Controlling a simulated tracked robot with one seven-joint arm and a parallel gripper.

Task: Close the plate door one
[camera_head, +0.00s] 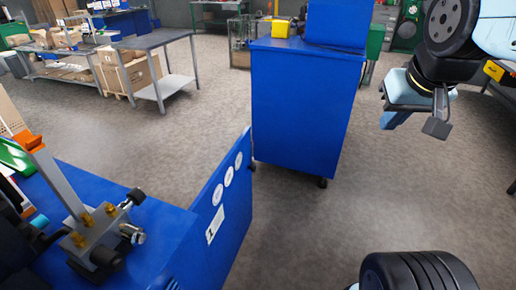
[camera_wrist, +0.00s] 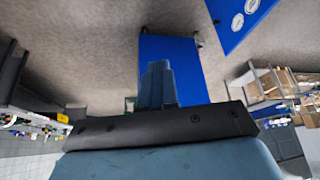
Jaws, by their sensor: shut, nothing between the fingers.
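The plate door (camera_head: 228,205) is a blue panel with a white label reading 1 and several round white stickers. It stands upright and juts out from the side of the blue bench (camera_head: 165,215) at lower left, so it looks open. In the wrist view its stickered face (camera_wrist: 237,25) shows at the upper right. My gripper (camera_head: 391,121) is at the upper right of the head view, well apart from the door and above the floor. In the wrist view its fingers (camera_wrist: 158,84) are together with nothing between them.
A tall blue cabinet (camera_head: 302,110) on casters stands behind the door, near the middle. A metal fixture with an orange-tipped lever (camera_head: 95,225) sits on the bench. A grey table (camera_head: 155,42) and boxes are farther left.

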